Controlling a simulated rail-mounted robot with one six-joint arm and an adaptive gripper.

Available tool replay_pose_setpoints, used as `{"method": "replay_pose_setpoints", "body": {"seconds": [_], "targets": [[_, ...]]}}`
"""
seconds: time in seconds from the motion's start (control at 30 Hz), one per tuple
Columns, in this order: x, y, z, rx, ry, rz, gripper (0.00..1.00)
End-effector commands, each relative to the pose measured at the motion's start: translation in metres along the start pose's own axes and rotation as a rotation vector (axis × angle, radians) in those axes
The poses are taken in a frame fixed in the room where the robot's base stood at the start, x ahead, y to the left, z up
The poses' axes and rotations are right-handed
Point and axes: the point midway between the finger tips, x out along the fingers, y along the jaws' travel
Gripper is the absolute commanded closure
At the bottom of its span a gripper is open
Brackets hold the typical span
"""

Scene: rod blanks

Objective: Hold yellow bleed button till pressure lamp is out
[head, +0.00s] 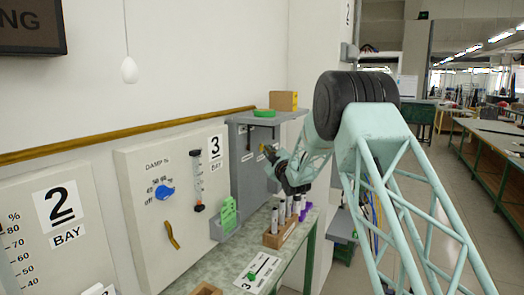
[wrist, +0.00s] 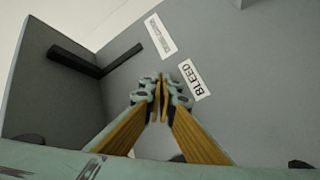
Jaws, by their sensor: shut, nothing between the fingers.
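My gripper (head: 270,153) is shut with nothing between its fingers, reaching to the face of the grey cabinet (head: 247,178) at bay 3. In the wrist view its yellowish fingertips (wrist: 160,80) are together close to the panel, beside the white BLEED label (wrist: 195,80). I cannot tell whether they touch the panel. The yellow bleed button is not clearly seen; the fingers may hide it. I cannot make out the pressure lamp in either view. A second white label (wrist: 160,36), too blurred to read, is further up the panel.
A dark bar (wrist: 76,59) sticks out near the panel's left side. Below the cabinet, a wooden block (head: 280,234) holds several upright grey rods. A green bowl (head: 264,113) and a cardboard box (head: 284,101) stand on top. A blue knob (head: 164,192) is on the left board.

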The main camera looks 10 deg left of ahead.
Motion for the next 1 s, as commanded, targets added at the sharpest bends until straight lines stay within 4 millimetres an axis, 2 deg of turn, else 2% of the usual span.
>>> {"method": "replay_pose_setpoints", "body": {"seconds": [0.73,1.0], "targets": [[-0.007,0.005,0.006,0.0,-0.001,0.0,1.0],[-0.017,0.013,0.014,0.001,-0.001,0.002,1.0]]}}
